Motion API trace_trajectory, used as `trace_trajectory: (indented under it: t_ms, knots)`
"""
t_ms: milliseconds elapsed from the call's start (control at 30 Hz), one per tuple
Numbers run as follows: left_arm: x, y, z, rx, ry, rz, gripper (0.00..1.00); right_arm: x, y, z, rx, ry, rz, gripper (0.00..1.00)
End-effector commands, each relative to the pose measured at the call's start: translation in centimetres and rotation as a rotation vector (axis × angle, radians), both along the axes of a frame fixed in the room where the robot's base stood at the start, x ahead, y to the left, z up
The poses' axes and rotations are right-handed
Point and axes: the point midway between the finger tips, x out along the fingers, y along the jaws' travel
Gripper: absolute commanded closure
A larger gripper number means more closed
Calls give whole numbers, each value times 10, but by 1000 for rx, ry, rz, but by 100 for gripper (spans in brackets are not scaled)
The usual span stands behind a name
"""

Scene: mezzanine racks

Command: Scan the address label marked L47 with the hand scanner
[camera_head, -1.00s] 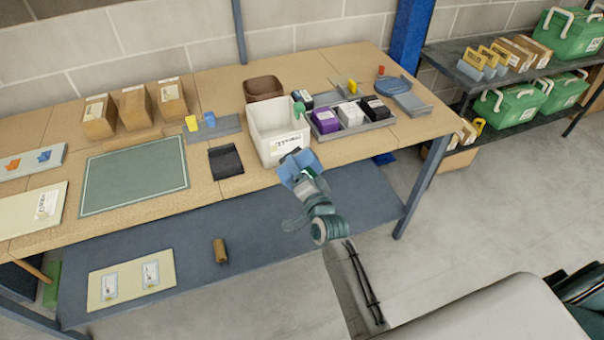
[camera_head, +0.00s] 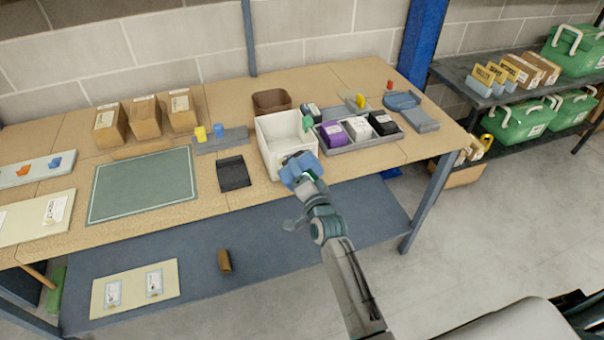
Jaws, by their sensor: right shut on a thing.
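My right gripper (camera_head: 296,163) is at the front right of the white bin (camera_head: 275,149), near or over its front wall. It is shut on a blue thing (camera_head: 305,167) that looks like the hand scanner; the fingers partly hide it. I cannot read L47 anywhere. Small printed labels show on a cream board (camera_head: 54,210) at the left and on another board (camera_head: 133,301) on the lower shelf, too small to read. My left gripper is not in view.
A tray (camera_head: 347,147) with purple, white and black boxes stands right of the bin. A green thing (camera_head: 307,122) is at the bin's right rim. A black tray (camera_head: 234,175), a green mat (camera_head: 141,187) and cardboard boxes (camera_head: 146,120) lie left. A rack with green cases (camera_head: 524,122) stands right.

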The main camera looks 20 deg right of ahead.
Motion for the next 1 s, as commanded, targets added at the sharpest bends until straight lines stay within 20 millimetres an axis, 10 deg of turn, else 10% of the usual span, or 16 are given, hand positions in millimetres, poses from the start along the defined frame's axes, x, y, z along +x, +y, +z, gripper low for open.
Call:
trace_trajectory:
  t_ms: [1000]
  knots:
    - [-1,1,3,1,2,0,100,12,0,1,0,-2,0,69]
